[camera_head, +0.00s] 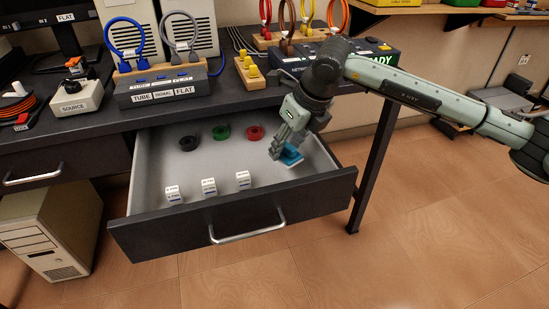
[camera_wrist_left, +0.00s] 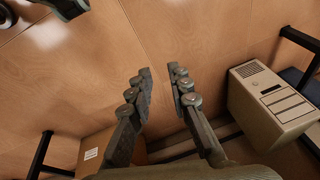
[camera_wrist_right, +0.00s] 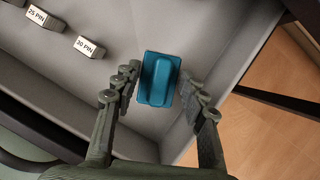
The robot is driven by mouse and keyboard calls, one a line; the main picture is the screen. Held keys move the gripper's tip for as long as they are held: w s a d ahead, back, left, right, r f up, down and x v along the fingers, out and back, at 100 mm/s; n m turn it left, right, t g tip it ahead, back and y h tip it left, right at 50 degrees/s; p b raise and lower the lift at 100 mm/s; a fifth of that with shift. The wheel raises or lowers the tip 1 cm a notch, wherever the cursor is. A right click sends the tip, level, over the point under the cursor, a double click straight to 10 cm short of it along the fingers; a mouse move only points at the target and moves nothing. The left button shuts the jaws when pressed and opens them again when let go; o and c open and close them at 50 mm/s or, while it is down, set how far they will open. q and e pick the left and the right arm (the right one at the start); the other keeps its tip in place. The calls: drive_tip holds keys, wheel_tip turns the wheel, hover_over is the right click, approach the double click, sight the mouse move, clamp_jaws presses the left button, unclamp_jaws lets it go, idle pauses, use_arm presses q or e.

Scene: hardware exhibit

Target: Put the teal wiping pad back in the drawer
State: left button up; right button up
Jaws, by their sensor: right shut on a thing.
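The teal wiping pad (camera_head: 291,156) is inside the open drawer (camera_head: 330,190), near its right wall. My right gripper (camera_head: 278,150) reaches down into the drawer and is shut on the pad. In the right wrist view the pad (camera_wrist_right: 158,80) sits between the two fingers. I cannot tell whether it touches the drawer floor. My left gripper (camera_wrist_left: 161,80) is empty, its fingers apart over the wooden floor; it is not in the head view.
In the drawer, black (camera_head: 189,142), green (camera_head: 221,132) and red (camera_head: 255,132) rolls lie at the back; three white labelled blocks (camera_head: 209,187) stand at the front. The desk top (camera_head: 130,116) overhangs the drawer's rear. A computer case (camera_head: 45,225) stands at the left.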

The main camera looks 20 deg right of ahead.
sight(287, 160)
wheel_tip(287, 160, down, 5)
drive_tip(key=shift+w+r, duration=0.1)
drive_tip(key=o, duration=1)
drive_tip(key=v, duration=1.2)
